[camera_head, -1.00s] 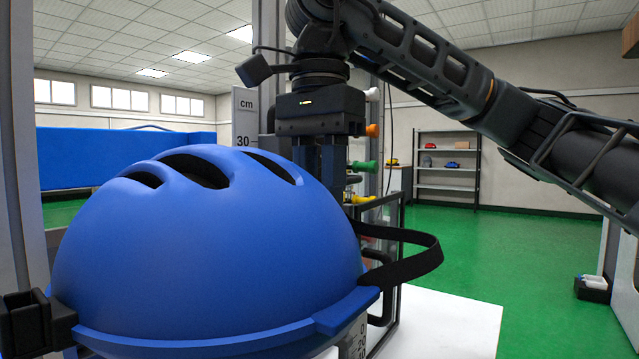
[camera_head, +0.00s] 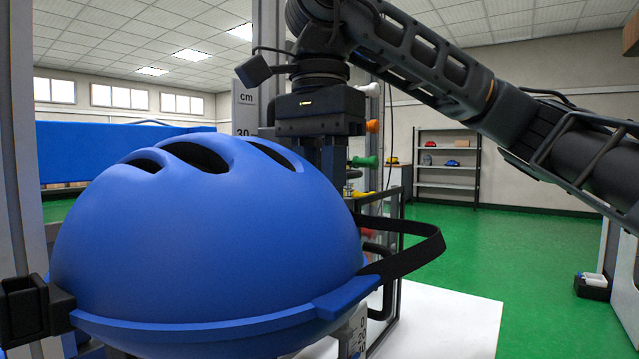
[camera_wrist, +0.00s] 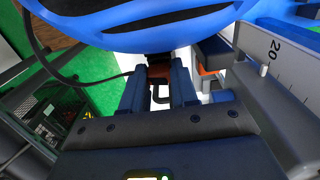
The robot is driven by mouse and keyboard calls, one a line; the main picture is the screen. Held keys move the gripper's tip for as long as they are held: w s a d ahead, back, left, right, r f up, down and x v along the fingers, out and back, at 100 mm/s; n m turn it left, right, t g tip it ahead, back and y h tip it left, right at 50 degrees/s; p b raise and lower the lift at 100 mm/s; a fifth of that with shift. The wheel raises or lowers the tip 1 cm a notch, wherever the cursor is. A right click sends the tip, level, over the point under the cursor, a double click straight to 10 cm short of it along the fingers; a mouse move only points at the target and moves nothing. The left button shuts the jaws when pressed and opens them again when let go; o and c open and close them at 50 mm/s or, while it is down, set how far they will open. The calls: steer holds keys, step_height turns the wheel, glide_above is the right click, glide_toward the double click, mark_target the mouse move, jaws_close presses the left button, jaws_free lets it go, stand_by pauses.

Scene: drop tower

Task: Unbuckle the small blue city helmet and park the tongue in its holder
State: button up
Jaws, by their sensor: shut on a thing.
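The blue helmet (camera_head: 200,240) fills the left of the head view, dome up, with dark vents. Its shell also shows along the top of the wrist view (camera_wrist: 150,30). A black strap (camera_head: 425,250) loops out from its right side. My gripper (camera_head: 335,165) points down behind the helmet's right side; the shell hides its fingertips there. In the wrist view my gripper (camera_wrist: 157,95) is shut on a small dark piece with a reddish-brown part, just under the shell. It seems to be the buckle tongue, but its shape is unclear. I cannot make out the tongue's holder.
A black bracket (camera_head: 30,310) touches the helmet's left rim. An upright centimetre scale (camera_head: 243,110) stands behind. Coloured knobs (camera_head: 365,161) and a dark frame (camera_head: 395,215) are close right of my gripper. The green floor (camera_head: 540,250) at right is mostly open.

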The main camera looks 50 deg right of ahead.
stand_by(0.3)
steer(key=o, duration=0.9)
steer(key=shift+r, duration=0.1)
steer(key=d+r+p, duration=0.3)
steer(key=r+p, duration=0.4)
steer(key=r, duration=0.2)
steer(key=shift+r, duration=0.3)
stand_by(1.1)
stand_by(0.5)
